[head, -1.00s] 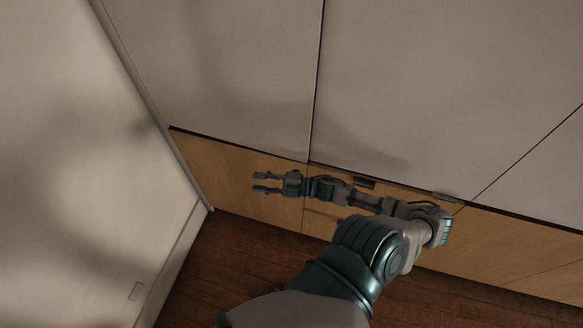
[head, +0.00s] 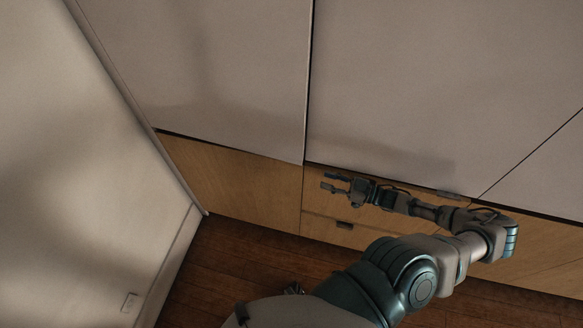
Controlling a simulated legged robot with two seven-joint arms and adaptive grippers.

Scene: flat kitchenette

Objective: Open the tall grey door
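Tall grey door panels fill the upper part of the head view: one to the left (head: 220,75) and one to the right (head: 420,85), with a narrow dark seam between them. I cannot tell which one the task means. Both look shut. Contact with anything cannot be told.
Wooden floor (head: 230,255) is free at lower left.

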